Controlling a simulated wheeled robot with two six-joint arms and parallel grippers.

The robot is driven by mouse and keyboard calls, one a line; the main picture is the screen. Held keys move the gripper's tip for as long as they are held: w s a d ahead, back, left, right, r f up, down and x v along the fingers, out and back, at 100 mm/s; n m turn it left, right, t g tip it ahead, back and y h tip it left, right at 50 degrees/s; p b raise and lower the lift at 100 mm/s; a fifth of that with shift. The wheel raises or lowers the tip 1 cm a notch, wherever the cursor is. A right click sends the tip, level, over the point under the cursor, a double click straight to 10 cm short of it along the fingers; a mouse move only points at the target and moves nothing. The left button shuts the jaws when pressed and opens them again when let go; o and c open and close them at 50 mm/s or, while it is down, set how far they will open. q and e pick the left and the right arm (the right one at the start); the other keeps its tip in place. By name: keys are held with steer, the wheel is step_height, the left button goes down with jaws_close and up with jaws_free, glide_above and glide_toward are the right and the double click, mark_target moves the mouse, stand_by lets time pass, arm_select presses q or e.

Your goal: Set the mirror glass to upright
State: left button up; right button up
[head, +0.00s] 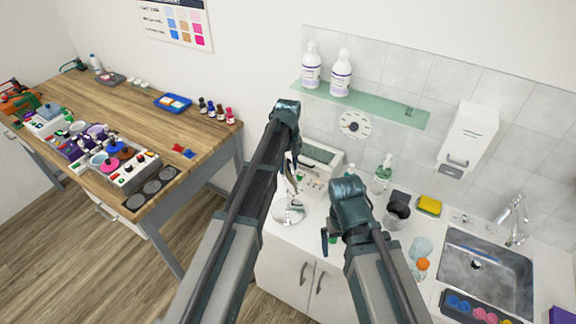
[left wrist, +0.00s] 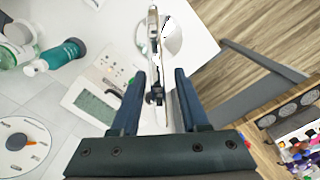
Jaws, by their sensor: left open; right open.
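The mirror glass (left wrist: 154,48) shows nearly edge-on in the left wrist view, as a thin upright strip with a dark pivot at its side. Its round pale base (left wrist: 173,36) is on the white counter. In the head view the mirror glass (head: 291,184) stands tilted above its base (head: 289,212), partly hidden by my left arm. My left gripper (left wrist: 160,76) is open, with the near part of the mirror between its fingers; contact cannot be told. In the head view my left gripper (head: 293,158) is mostly hidden. My right gripper (head: 328,240) is open and empty over the counter front.
A white device (head: 318,165) stands behind the mirror, with soap bottles (head: 383,174) to its right. A dark cup (head: 397,214), yellow sponge (head: 429,205) and sink (head: 485,270) are further right. A wooden bench (head: 125,110) with many items is at the left, across a floor gap.

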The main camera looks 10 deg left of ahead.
arm_select(q)
steer(key=shift+r, duration=0.1)
step_height(320, 180, up, 7)
steer(key=p, duration=0.7)
steer(key=shift+r+p, duration=0.2)
steer(key=shift+p, duration=0.1)
steer(key=s+a+m, duration=0.3)
steer(key=s+m, duration=0.4)
steer(key=s, duration=1.6)
steer(key=s+d+f+m+b, duration=0.1)
steer(key=d+f+b, duration=0.2)
steer(key=f+b, duration=0.4)
steer(key=s+d+f+m+b, duration=0.1)
steer(key=s+d+f+b, duration=0.1)
steer(key=d+f+b, duration=0.2)
steer(key=s+d+f+m+y+b, duration=0.1)
steer(key=d+f+b, duration=0.2)
steer(key=f+b, duration=0.6)
steer(key=shift+s+d+f+b, duration=0.2)
steer(key=shift+d+f+b, duration=0.15)
steer(key=shift+f+b, duration=0.1)
